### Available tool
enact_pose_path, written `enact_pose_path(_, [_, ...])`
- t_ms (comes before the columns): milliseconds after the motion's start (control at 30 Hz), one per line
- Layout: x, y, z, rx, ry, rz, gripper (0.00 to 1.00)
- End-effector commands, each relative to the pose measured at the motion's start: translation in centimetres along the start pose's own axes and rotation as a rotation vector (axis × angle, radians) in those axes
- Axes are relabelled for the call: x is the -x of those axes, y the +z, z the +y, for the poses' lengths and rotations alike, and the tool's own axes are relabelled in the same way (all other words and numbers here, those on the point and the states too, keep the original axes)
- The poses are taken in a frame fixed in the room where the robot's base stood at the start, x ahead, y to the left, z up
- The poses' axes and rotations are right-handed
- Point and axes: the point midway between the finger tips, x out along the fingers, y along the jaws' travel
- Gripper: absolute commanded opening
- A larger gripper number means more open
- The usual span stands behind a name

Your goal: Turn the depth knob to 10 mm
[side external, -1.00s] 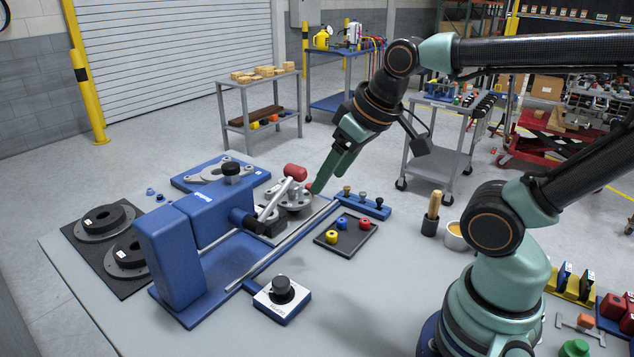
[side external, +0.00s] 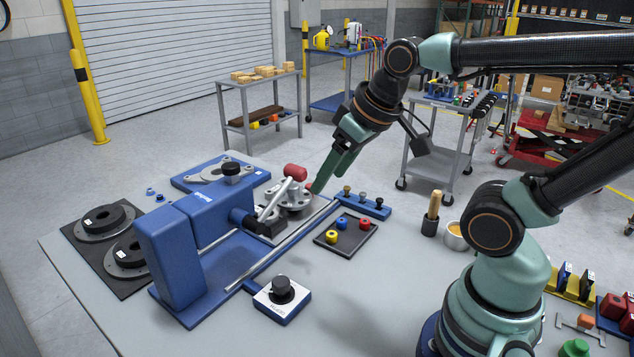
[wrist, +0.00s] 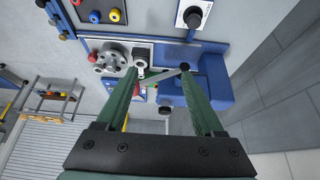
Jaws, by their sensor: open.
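A black knob (side external: 281,290) stands upright on a small blue box with a white top plate, at the table's front middle; this is probably the depth knob. It also shows at the top of the wrist view (wrist: 192,17). Its markings are too small to read. My gripper (side external: 325,182) points down behind and right of that box, well apart from the knob, beside the metal hub with a red-ended lever (side external: 295,173). In the wrist view my gripper (wrist: 160,72) has its fingers apart with nothing held between them.
A dark tray (side external: 346,247) with coloured knobs and a blue strip (side external: 375,209) with several small knobs lie to the right. The table is clear right of the box.

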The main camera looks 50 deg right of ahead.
Motion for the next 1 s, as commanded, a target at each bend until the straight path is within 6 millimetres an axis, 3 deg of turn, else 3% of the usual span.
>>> enact_pose_path(333, [0.0,0.0,0.0,0.000,0.000,0.000,0.69])
enact_pose_path(433, [0.0,0.0,0.0,0.008,0.000,-0.002,0.74])
enact_pose_path(567, [-0.4,-0.2,-0.4,0.114,-0.008,-0.028,0.74])
enact_pose_path(667, [-1.1,-0.6,-1.0,0.303,-0.025,-0.071,0.74])
enact_pose_path(1000, [-4.8,-1.6,-4.0,1.173,-0.185,-0.224,0.74])
